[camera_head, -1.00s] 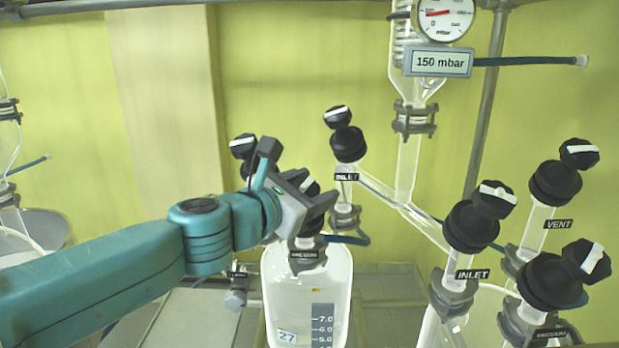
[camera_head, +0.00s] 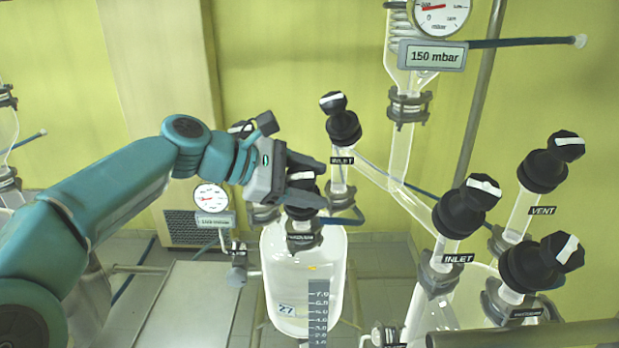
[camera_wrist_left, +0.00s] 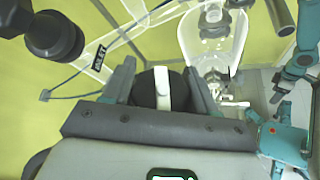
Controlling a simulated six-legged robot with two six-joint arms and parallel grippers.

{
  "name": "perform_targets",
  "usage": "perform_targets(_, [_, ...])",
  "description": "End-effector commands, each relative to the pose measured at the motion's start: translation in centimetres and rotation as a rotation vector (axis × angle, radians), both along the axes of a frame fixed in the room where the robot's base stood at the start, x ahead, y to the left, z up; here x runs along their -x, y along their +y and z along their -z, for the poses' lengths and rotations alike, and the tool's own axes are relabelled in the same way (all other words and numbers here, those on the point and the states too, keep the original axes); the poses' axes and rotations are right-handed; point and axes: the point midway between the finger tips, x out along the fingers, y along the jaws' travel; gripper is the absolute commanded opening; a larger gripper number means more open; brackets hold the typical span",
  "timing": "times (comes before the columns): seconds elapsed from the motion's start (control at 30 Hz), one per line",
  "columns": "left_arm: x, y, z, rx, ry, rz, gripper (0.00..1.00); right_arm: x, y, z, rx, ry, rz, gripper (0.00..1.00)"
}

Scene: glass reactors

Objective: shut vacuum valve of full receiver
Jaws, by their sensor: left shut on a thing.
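My left gripper (camera_head: 306,180) is shut around the black knob (camera_head: 300,184) of the vacuum valve on the left glass receiver (camera_head: 288,262). In the left wrist view the fingers (camera_wrist_left: 160,90) lie on both sides of the round knob (camera_wrist_left: 177,90), and its white bar (camera_wrist_left: 162,85) runs up and down the picture. The tag below the knob (camera_head: 300,237) is small; it reads VACUUM in the earlier view. The receiver has a scale (camera_head: 319,310) and a 27 label. Its liquid level is not clear to me. My right gripper is not clearly visible.
An INLET valve (camera_head: 342,125) stands just right of my gripper. A right-hand receiver carries another INLET valve (camera_head: 467,205), a VENT valve (camera_head: 550,162) and a VACUUM valve (camera_head: 540,265). A 150 mbar display (camera_head: 432,56) hangs above. A gauge (camera_head: 211,197) is behind my arm.

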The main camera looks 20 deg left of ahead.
Motion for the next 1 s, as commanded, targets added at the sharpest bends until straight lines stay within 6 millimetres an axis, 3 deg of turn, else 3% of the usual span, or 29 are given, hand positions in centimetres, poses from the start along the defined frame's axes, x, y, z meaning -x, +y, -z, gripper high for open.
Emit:
perform_targets(0.4, [0.36,-0.13,0.20,-0.152,0.042,0.279,0.27,0.00,0.00,-0.01,0.000,0.000,0.000,0.78])
perform_targets(1.0, [0.66,-0.16,0.28,-0.227,0.064,0.417,0.27,0.00,0.00,0.00,0.000,0.000,0.000,0.78])
